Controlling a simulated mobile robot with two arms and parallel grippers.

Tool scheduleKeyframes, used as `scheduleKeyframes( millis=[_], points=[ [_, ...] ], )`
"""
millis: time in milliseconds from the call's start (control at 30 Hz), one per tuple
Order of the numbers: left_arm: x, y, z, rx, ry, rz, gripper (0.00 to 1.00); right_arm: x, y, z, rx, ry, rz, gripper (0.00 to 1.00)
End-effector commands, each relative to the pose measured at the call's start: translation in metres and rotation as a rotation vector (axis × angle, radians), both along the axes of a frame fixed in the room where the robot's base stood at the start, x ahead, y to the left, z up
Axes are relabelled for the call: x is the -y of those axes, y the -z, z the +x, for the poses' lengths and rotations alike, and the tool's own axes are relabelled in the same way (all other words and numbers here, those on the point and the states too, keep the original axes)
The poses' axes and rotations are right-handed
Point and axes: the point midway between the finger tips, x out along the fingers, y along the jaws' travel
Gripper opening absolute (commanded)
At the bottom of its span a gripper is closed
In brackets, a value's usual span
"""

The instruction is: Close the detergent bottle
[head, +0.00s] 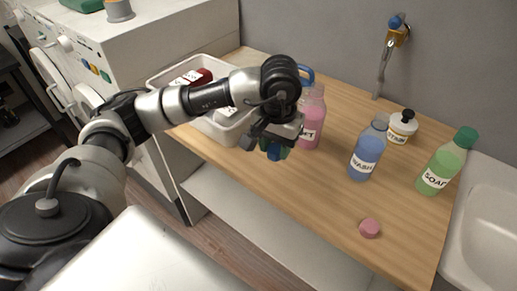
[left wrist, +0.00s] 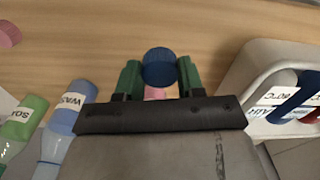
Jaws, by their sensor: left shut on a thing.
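My left gripper (head: 275,150) is shut on a dark blue cap (left wrist: 159,67), held between its green fingertips above the counter. The cap also shows just below the fingers in the head view (head: 274,154). The blue bottle labelled WASH (head: 364,160) stands upright to the right of the gripper, and no dark cap shows on its neck. It also shows in the left wrist view (left wrist: 66,121). A pink bottle (head: 313,119) stands just right of the gripper, its top partly hidden. My right gripper is not in view.
A pink cap (head: 370,228) lies near the counter's (head: 325,185) front edge. A green soap bottle (head: 441,165) and a white bottle with a black top (head: 402,126) stand right, by a sink (head: 492,225). A white basket (head: 164,80) with bottles stands left. A tap (head: 387,55) is on the wall.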

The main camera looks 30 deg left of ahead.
Motion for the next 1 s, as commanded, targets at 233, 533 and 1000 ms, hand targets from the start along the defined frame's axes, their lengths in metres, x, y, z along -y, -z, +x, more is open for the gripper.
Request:
scheduleKeyframes(
  millis=[233,533,1000],
  points=[
    [0.042,-0.024,-0.006,0.003,0.002,-0.001,0.17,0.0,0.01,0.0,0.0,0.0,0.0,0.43],
    [0.054,-0.033,-0.008,0.0,-0.001,0.001,0.17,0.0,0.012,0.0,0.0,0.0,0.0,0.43],
    [0.053,-0.031,-0.008,0.0,-0.002,0.001,0.17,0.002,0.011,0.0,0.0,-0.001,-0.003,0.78]
  ],
)
